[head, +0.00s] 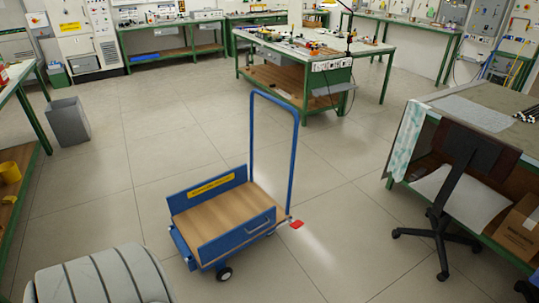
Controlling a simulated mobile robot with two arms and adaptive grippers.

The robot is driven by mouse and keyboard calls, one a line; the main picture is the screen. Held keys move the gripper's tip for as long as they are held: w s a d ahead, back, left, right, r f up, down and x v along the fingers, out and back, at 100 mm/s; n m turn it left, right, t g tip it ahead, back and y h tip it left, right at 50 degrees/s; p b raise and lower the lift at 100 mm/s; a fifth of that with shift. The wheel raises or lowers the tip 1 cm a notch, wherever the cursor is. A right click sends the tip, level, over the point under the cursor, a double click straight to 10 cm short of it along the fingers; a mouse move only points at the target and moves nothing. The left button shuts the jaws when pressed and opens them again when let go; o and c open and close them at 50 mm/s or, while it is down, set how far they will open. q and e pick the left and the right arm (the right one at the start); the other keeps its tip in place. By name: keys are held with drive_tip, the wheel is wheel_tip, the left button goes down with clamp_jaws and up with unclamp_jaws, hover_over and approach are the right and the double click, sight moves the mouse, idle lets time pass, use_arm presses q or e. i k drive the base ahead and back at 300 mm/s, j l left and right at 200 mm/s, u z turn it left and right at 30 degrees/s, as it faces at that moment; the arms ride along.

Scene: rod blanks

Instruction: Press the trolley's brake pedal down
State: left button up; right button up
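In the head view, a blue trolley (226,215) with a wooden deck and a tall blue push handle (293,150) stands on the tiled floor near the middle. A small red pedal (297,225) sticks out low at its right end, beside the foot of the handle. I cannot tell from here whether the pedal is up or down. A yellow label is on the trolley's far side panel, and the deck looks empty. Neither of my grippers shows in this view.
A dark office chair (454,195) and a green-framed bench (410,150) stand to the right. A grey bin (69,122) is at the left. A green workbench (336,83) stands behind the trolley. The floor around the trolley is open. A grey rounded shape fills the lower left.

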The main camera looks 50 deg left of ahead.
sight(298, 224)
drive_tip(key=u, duration=1.2)
drive_tip(key=i+j+z, duration=0.5)
drive_tip(key=i+j, duration=0.15)
drive_tip(key=i, duration=0.2)
drive_tip(key=i+j+z, duration=0.5)
drive_tip(key=i+j, duration=0.2)
drive_tip(key=j, duration=0.3)
